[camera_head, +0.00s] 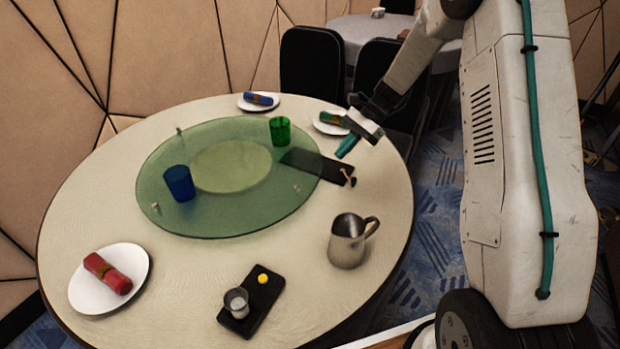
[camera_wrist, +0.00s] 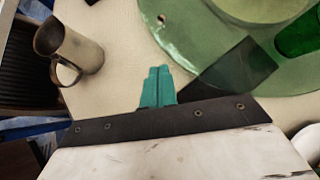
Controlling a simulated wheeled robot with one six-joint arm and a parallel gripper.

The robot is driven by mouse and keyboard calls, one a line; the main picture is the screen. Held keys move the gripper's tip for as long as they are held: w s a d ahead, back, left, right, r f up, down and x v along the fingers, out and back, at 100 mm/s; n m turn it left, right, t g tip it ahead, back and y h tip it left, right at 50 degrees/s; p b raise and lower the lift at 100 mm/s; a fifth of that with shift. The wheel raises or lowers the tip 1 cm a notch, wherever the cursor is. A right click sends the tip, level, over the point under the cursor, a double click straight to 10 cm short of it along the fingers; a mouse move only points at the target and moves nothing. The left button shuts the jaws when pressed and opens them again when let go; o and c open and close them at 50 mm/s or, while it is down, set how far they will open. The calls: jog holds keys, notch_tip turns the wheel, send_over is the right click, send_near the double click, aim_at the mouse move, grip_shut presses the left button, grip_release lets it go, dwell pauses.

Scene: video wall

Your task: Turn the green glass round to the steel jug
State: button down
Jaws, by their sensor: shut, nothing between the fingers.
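The green glass (camera_head: 280,131) stands upright near the back right rim of a round green glass turntable (camera_head: 225,214). It also shows at the right edge of the wrist view (camera_wrist: 300,36). The steel jug (camera_head: 346,242) stands on the table at the front right, off the turntable, its handle to the right; it is at the upper left of the wrist view (camera_wrist: 72,52). My gripper (camera_head: 346,147) has teal fingers, shut and empty, above the table's right side, between glass and jug. The closed fingertips show in the wrist view (camera_wrist: 158,72).
A blue glass (camera_head: 179,183) stands on the turntable's left side, and small knobs (camera_head: 296,188) sit on its rim. A dark tray (camera_head: 328,168) lies at its right edge. Plates with rolled napkins (camera_head: 135,256) and a black tray (camera_head: 262,300) with a small cup surround it.

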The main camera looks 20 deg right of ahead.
jog(key=m, duration=0.1)
send_near(310, 192)
jog(key=a+f, duration=0.2)
jog(key=a, duration=0.1)
jog(key=shift+s+a, duration=0.5)
jog(key=shift+a, duration=0.9)
jog(key=shift+s+a, duration=0.1)
jog(key=shift+a, duration=0.5)
jog(key=shift+s, duration=0.15)
